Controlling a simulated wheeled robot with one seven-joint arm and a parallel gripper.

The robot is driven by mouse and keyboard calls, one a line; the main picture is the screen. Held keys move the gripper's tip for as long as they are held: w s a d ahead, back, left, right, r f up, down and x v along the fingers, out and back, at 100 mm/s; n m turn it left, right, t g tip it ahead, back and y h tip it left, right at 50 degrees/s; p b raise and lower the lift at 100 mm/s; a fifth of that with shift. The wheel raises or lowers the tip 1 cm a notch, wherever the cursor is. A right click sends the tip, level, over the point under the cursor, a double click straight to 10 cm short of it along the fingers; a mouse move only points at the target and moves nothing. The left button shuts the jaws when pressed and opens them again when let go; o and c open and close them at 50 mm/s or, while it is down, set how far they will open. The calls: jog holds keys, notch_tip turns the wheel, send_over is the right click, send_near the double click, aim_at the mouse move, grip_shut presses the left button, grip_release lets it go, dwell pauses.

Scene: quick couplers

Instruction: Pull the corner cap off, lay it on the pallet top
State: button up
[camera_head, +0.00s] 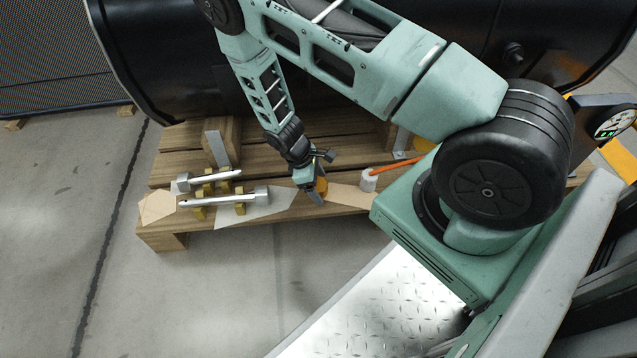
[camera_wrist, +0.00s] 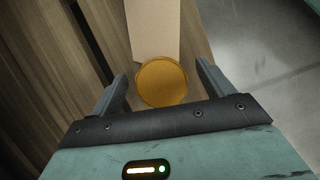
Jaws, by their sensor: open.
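A round orange-yellow cap (camera_wrist: 162,82) shows in the wrist view between the two fingers of my gripper (camera_wrist: 162,75). Gaps show on both sides of it, so the fingers do not clasp it. In the head view the cap (camera_head: 321,185) is partly hidden by my gripper (camera_head: 317,193), which points down at the front of the pallet. The wooden pallet (camera_head: 345,149) lies on the floor; its boards also show in the wrist view (camera_wrist: 32,55). What lies under the cap is hidden, and I cannot tell whether it is attached to anything.
Metal tools (camera_head: 225,198) rest on yellow supports at the pallet's left. A wooden block (camera_head: 227,135) stands behind them. A tan sheet (camera_head: 345,197) lies beside my gripper. A white cylinder (camera_head: 369,182) with an orange stick stands to the right. A black drum (camera_head: 160,60) is behind.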

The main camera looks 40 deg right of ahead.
jog(key=p+v, duration=0.7)
jog(key=v, duration=1)
